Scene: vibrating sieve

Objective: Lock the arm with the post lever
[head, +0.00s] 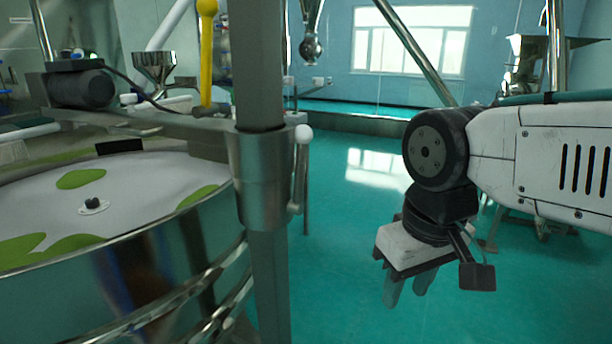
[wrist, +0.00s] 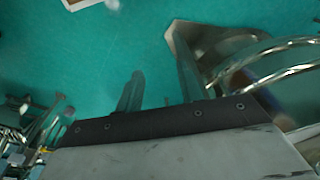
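The post (head: 265,300) stands upright left of centre in the head view, with a metal collar (head: 262,180) around it. The post lever (head: 299,172) hangs roughly vertical on the collar's right side, with a white knob (head: 303,134) at its top. The arm (head: 190,126) runs left from the collar over the sieve and carries a dark motor (head: 82,89). My gripper (head: 405,293) points down, right of the post and lower than the lever, touching neither. In the wrist view its fingers (wrist: 158,75) are apart with nothing between them.
The round sieve (head: 170,290), with green patches on its pale top, fills the lower left. A yellow-handled rod (head: 206,55) rises behind the arm. Green floor (head: 345,250) is clear between post and gripper. Shiny curved rails (wrist: 270,60) show right in the wrist view.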

